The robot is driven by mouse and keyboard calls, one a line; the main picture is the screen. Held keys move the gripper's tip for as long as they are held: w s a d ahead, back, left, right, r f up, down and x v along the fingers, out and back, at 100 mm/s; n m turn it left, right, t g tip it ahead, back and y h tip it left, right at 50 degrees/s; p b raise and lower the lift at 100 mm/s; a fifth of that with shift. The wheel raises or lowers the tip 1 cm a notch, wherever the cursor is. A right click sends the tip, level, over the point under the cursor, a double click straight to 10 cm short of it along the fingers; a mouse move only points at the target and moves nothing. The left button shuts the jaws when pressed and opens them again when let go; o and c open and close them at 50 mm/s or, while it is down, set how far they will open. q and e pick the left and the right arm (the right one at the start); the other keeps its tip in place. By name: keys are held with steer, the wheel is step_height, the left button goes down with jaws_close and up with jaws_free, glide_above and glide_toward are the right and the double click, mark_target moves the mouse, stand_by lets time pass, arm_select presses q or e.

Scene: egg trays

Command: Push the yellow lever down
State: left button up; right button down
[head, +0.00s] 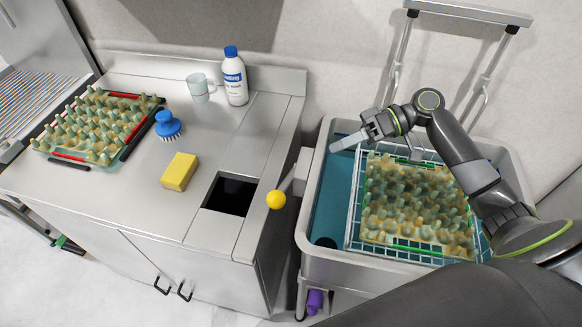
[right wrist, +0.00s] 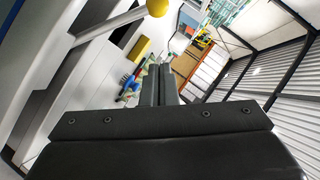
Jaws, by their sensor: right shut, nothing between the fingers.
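The lever's yellow ball knob (head: 276,199) is on a pale grey rod between the steel counter and the grey cart. The rod slopes down to the left from the cart's side to the knob. The knob and rod also show at the top of the right wrist view (right wrist: 157,7). My right gripper (head: 334,147) is over the cart's left part, above and to the right of the knob, apart from it. Its fingers (right wrist: 158,85) are together, empty, and point left toward the counter. My left gripper is not in view.
The cart's basin (head: 312,200) holds a wire rack with an egg tray (head: 415,205) below my right arm. On the counter (head: 140,195) are another egg tray (head: 85,130), a blue brush (head: 168,124), a yellow sponge (head: 179,171), a mug (head: 199,88) and a white bottle (head: 235,80).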

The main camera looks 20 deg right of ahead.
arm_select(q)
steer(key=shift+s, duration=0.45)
arm_select(e)
steer(key=shift+s, duration=0.1)
steer(key=shift+a, duration=0.15)
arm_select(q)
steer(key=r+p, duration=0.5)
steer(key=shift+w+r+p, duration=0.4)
arm_select(e)
steer(key=s+f+x, duration=0.1)
steer(key=x, duration=1.1)
steer(key=shift+s+f, duration=0.45)
steer(key=shift+s, duration=0.05)
steer(key=shift+a, duration=0.1)
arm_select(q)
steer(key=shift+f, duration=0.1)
arm_select(e)
steer(key=shift+f, duration=0.1)
